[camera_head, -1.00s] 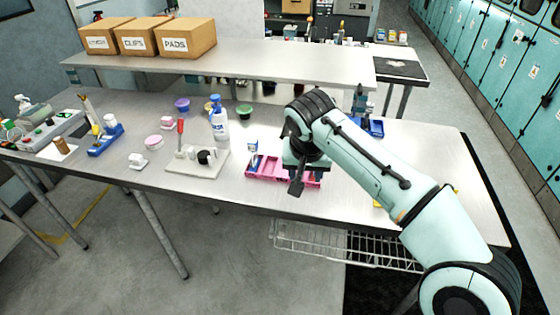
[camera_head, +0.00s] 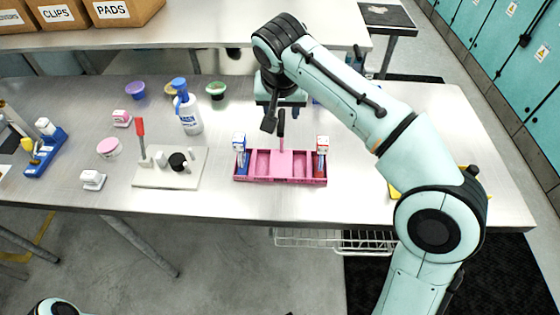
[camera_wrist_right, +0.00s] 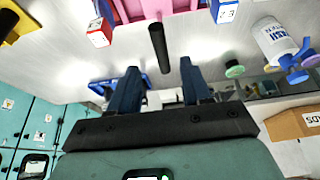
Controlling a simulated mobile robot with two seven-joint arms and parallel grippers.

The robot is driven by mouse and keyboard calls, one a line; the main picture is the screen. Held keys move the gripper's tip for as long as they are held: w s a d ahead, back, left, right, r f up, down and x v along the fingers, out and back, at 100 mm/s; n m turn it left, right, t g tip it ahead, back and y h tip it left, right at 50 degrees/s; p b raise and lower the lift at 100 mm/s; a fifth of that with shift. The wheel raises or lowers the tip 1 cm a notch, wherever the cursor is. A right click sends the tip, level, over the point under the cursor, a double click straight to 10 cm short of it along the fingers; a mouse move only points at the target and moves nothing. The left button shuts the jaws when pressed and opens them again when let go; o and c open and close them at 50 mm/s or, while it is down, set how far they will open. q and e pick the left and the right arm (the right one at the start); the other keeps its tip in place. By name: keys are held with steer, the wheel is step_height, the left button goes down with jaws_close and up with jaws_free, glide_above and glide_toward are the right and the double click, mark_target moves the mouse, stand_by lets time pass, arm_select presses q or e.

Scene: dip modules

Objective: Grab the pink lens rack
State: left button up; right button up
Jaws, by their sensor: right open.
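The pink lens rack (camera_head: 292,181) stands near the table's front edge, with a dark upright handle (camera_head: 281,125) at its middle. It holds a blue-and-white module (camera_head: 240,150) at its left end and a red-and-white one (camera_head: 321,155) at its right. My right gripper (camera_head: 272,113) is open and empty, just behind and above the rack by the handle. In the right wrist view the two fingers (camera_wrist_right: 160,75) are spread, and the handle (camera_wrist_right: 158,48) stands just beyond their tips, apparently untouched. My left gripper is out of view.
Left of the rack are a white board (camera_head: 170,178) with a red-handled tool and a white-and-blue bottle (camera_head: 189,115). A blue rack (camera_head: 45,155) stands farther left. A yellow item (camera_head: 395,192) lies at right, partly behind my arm.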

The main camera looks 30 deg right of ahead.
mark_target(281, 120)
steer(key=x, duration=0.3)
steer(key=shift+w+f, duration=0.15)
steer(key=shift+w, duration=0.05)
steer(key=x, duration=0.2)
steer(key=b+x, duration=0.1)
steer(key=x, duration=0.1)
steer(key=shift+s+a+f, duration=0.1)
steer(key=shift+s+f, duration=0.1)
steer(key=shift+s, duration=0.05)
steer(key=shift+w+f, duration=0.25)
steer(key=shift+f, duration=0.25)
jaws_close()
steer(key=shift+r, duration=0.15)
stand_by(0.4)
